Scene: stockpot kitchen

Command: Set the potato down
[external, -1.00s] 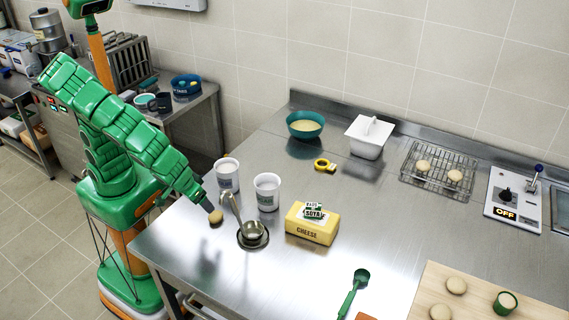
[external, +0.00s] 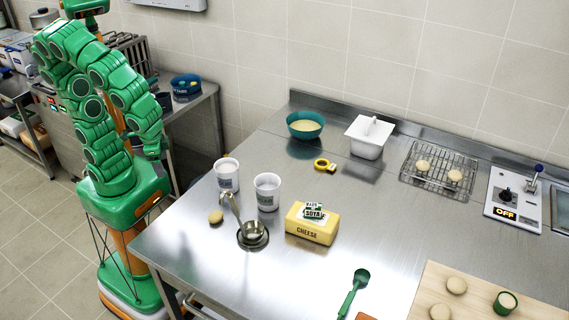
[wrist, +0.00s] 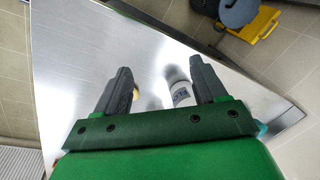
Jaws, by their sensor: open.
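The potato (external: 216,217), small, round and tan, lies on the steel counter near its left edge, beside the ladle. In the wrist view a sliver of the potato (wrist: 136,92) shows behind the left finger, which hides the rest. My gripper (wrist: 162,80) is open, with nothing between its fingers. In the external view my arm is folded back over my base, left of the counter, and the gripper is apart from the potato.
A teal bowl (external: 305,125) and white container (external: 369,138) stand behind. The counter's front left is clear.

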